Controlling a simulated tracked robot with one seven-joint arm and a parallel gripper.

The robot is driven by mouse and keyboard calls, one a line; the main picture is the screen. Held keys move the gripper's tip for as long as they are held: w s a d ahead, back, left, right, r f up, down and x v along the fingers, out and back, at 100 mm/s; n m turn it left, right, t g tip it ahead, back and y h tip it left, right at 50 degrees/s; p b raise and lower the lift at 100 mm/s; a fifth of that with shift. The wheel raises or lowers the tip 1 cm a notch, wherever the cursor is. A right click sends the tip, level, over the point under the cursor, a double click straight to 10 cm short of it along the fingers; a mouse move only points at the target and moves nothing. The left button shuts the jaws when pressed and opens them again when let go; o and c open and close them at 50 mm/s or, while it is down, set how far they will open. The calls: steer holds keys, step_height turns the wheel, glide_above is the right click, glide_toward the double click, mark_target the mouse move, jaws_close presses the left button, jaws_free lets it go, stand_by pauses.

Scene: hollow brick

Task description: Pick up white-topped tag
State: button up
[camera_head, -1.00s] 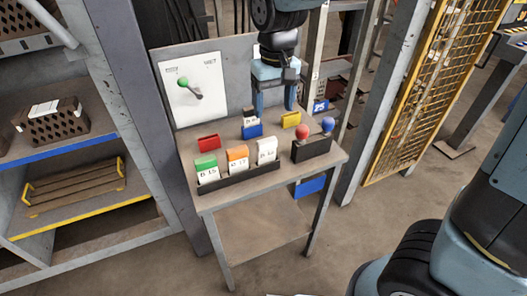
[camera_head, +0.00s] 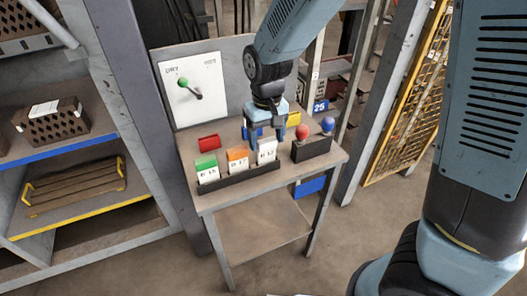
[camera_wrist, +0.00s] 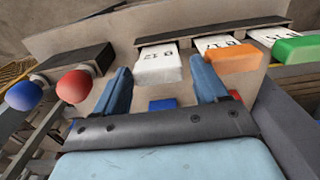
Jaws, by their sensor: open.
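The white-topped tag (camera_head: 267,151) stands in a dark rack at the front of the small table, at the right end of a row of three tags. In the wrist view the white-topped tag (camera_wrist: 158,65) shows between my two blue fingertips. My gripper (camera_head: 266,139) is open just behind and above it. No contact is visible; the exact gap is hard to tell. My gripper (camera_wrist: 161,66) holds nothing.
An orange-topped tag (camera_head: 238,155) stands close beside it, then a green-topped tag (camera_head: 206,164). A dark box with red (camera_head: 302,132) and blue knobs is to the right. A panel with a green-knobbed lever (camera_head: 184,83) stands behind. A red block (camera_head: 208,142) lies at left.

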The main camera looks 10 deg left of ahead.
mark_target(267, 156)
steer(key=shift+w+f, duration=0.15)
steer(key=shift+f, duration=1.95)
steer(key=shift+c, duration=0.3)
steer(key=c, duration=0.7)
